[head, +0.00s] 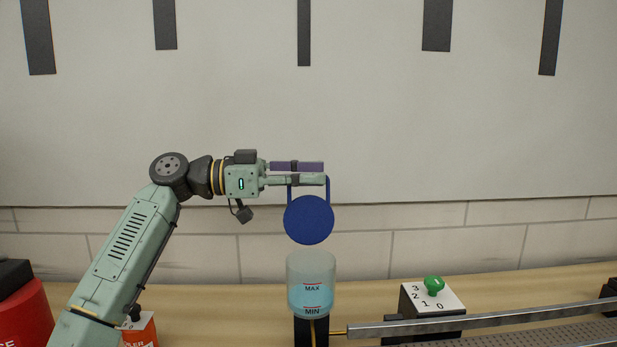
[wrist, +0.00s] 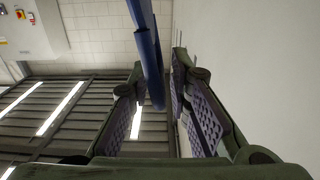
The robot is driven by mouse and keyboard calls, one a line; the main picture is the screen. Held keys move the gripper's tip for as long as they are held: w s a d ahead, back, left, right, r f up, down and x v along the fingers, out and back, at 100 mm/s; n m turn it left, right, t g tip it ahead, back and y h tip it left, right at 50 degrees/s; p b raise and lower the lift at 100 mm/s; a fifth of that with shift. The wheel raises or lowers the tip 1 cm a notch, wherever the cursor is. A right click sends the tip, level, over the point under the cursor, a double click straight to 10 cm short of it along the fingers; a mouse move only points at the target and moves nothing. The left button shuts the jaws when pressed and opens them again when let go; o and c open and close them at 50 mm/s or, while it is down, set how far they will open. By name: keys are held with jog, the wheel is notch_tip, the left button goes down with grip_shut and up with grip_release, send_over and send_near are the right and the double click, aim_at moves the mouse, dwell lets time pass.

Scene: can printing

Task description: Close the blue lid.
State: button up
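The round blue lid (head: 309,220) is upright, its flat face towards the head camera, just above the rim of a clear container (head: 311,268) holding light blue liquid. A hinge between them is not clearly visible. The lid's blue handle rises from its top to my gripper (head: 324,174), which reaches in level from the left. In the wrist view, a blue part (wrist: 150,60) of the lid or its handle runs between the two purple-padded fingers of my gripper (wrist: 165,110). The fingers are apart, with visible space around the blue part, so it does not look clamped.
A small box with numbers and a green knob (head: 434,286) stands right of the container. A metal rail (head: 430,325) runs right from near its base. A red object (head: 25,318) is at the lower left. A pale wall is behind.

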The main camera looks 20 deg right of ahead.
grip_shut()
dwell(0.5)
jog(key=shift+a, duration=0.1)
